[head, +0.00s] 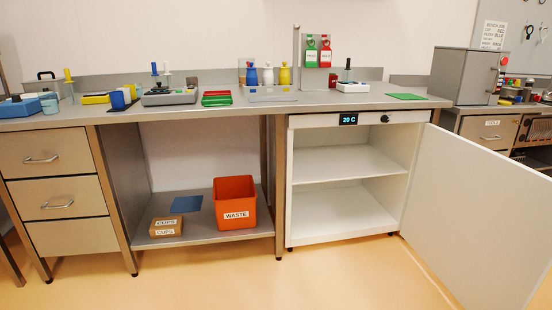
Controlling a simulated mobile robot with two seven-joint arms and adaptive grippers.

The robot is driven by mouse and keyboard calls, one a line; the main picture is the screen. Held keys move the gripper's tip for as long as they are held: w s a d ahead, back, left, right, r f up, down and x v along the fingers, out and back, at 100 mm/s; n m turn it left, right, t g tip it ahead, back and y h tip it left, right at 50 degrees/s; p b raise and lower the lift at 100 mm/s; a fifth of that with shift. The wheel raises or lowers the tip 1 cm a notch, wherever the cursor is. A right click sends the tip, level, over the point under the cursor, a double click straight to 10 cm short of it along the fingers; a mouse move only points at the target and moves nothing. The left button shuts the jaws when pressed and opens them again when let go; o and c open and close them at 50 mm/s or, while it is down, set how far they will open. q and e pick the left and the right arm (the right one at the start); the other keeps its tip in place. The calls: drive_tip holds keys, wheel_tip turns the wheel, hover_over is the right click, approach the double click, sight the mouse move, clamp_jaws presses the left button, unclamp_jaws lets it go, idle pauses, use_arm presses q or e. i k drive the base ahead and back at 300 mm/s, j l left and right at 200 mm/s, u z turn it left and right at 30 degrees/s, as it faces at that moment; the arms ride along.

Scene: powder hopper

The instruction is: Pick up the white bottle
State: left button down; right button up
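The white bottle (268,75) stands upright at the back of the steel counter (320,103). It is between a blue bottle (251,75) on its left and a yellow bottle (285,75) on its right. The three stand close together, and I cannot tell whether they touch. A light flat plate or mat (271,96) lies in front of them. Neither of my grippers is in view.
Red and green trays (217,99) lie left of the mat. A metal post (296,55) rises to its right. The white cabinet below has its door (478,215) swung open into the room. An orange waste bin (235,200) stands on the lower shelf. The floor in front is clear.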

sight(268, 76)
drive_tip(key=i+l+u, duration=0.1)
drive_tip(key=i+l, duration=0.25)
drive_tip(key=i+l+u, duration=0.15)
drive_tip(key=i+l, duration=0.15)
drive_tip(key=i+l+u, duration=0.1)
drive_tip(key=i+l, duration=0.15)
drive_tip(key=l, duration=0.3)
